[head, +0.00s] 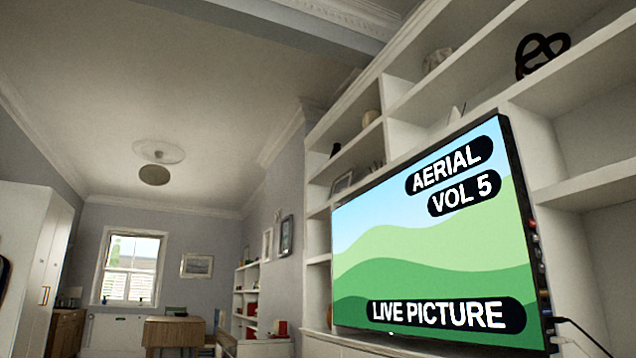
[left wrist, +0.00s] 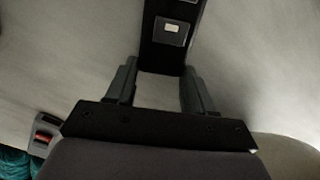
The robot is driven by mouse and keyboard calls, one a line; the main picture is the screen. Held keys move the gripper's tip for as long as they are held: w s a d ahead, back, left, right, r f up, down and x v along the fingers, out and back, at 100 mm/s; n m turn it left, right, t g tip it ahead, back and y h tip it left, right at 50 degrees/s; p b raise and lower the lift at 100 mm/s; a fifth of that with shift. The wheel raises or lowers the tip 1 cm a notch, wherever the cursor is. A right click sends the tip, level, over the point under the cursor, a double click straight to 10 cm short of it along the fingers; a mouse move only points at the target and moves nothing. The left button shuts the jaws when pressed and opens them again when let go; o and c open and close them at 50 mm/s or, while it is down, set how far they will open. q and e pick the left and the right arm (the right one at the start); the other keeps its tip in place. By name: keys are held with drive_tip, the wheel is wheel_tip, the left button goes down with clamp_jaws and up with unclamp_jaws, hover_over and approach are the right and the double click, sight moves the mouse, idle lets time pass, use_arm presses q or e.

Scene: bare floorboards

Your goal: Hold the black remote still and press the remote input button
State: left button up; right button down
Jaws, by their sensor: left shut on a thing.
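The black remote (left wrist: 160,56) shows at the top of the left wrist view, cut off by the upper edge. A small pale button (left wrist: 172,28) sits in a square outlined panel on its face. My left gripper (left wrist: 159,68) is shut on the remote's near end, with one finger on each side. The television (head: 430,245) in the head view is on and shows green hills with the words "AERIAL", "VOL 5" and "LIVE PICTURE". My right gripper is in neither view. The remote does not show in the head view.
White shelves (head: 572,130) surround the television at the right. A cable (head: 585,328) runs from its lower right corner. A wooden table (head: 174,332) stands far off near the window. A grey piece with a red patch (left wrist: 45,132) shows at the wrist view's left; I cannot tell what it is.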

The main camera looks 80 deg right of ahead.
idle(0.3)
use_arm(q)
drive_tip(key=o, duration=1.2)
wheel_tip(320, 180, up, 12)
